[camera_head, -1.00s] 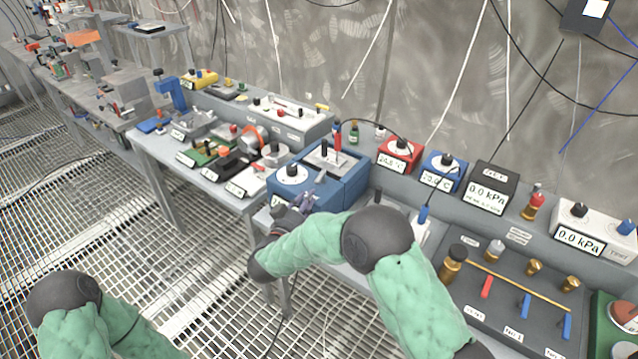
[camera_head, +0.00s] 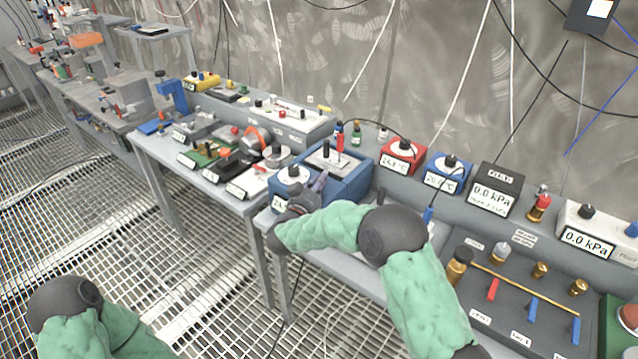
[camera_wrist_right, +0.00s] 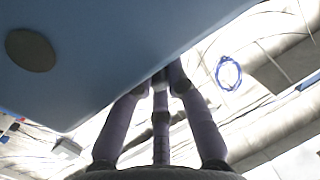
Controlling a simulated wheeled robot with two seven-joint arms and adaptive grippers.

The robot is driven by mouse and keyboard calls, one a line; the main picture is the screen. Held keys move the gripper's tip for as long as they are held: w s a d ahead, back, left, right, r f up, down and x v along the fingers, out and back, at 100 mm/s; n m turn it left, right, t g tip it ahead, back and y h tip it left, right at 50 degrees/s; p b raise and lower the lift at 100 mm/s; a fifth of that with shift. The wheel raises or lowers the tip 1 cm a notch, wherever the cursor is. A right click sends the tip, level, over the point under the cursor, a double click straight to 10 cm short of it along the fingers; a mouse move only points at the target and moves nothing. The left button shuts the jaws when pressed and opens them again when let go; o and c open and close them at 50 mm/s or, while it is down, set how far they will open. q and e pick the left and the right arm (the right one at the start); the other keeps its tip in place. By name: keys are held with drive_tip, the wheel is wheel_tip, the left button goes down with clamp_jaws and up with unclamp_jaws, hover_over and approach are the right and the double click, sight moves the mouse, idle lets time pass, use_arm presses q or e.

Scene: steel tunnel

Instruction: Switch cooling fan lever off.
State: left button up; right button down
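No label readable here names the cooling fan lever. My right gripper (camera_head: 318,184) is at the front of the blue box, partly hidden by my forearm. In the right wrist view the blue box (camera_wrist_right: 95,45) fills the upper left, with a dark disc on it. The right fingers (camera_wrist_right: 160,78) converge with nothing visible between them. My left gripper is out of view.
Right of the blue box are a red dial box (camera_head: 402,155), a blue dial box (camera_head: 447,170) and a black pressure display (camera_head: 492,190). A valve panel (camera_head: 505,325) with red and blue levers lies at right. Several devices crowd the bench at left. Grated floor is open.

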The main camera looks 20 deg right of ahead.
drive_tip(key=shift+w+a+m+g+h+p, duration=0.15)
drive_tip(key=shift+a+m+g+h+p, duration=0.05)
drive_tip(key=shift+m+g+h+p, duration=0.25)
drive_tip(key=shift+w+a+m+g+h+p, duration=0.15)
drive_tip(key=shift+m+g+h+p, duration=0.25)
drive_tip(key=shift+h, duration=0.15)
drive_tip(key=shift+w+a+f+m+g+h+p, duration=0.1)
drive_tip(key=shift+m+g+h+p, duration=0.15)
drive_tip(key=shift+m+g+h, duration=0.2)
drive_tip(key=shift+w+m+g+h+p, duration=0.1)
drive_tip(key=shift+m+g+h+p, duration=0.1)
drive_tip(key=shift+m+g+h, duration=0.25)
drive_tip(key=c, duration=1.5)
unclamp_jaws()
drive_tip(key=shift+s+a, duration=0.1)
drive_tip(key=v, duration=1.1)
drive_tip(key=shift+s+a, duration=0.25)
drive_tip(key=shift+a, duration=0.05)
